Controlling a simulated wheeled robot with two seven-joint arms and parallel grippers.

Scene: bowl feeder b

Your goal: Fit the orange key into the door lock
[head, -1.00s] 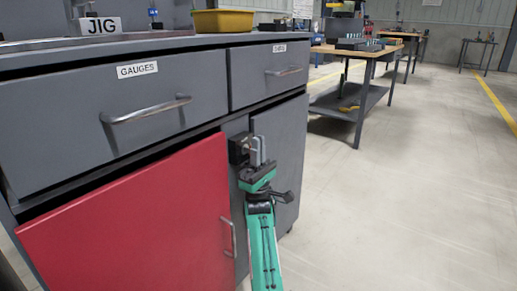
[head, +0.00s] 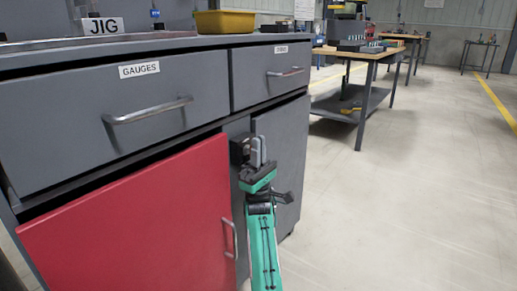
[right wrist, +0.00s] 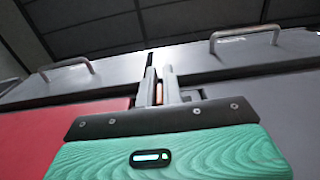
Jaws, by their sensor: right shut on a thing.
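My right gripper (head: 258,151) is in front of the cabinet, at the right edge of the red door (head: 140,220). In the right wrist view its fingers (right wrist: 159,88) are shut on a small orange thing (right wrist: 158,93), the orange key; only a sliver shows between them. In the head view the fingers hide the key. A dark block (head: 239,150), which looks like the door lock, is on the cabinet just left of the fingertips. I cannot tell whether the key touches it or is inside it. My left gripper is not in view.
Above are a GAUGES drawer (head: 60,115) and another drawer (head: 270,72) with bar handles. The red door has an upright handle (head: 228,238). The floor to the right (head: 400,210) is clear.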

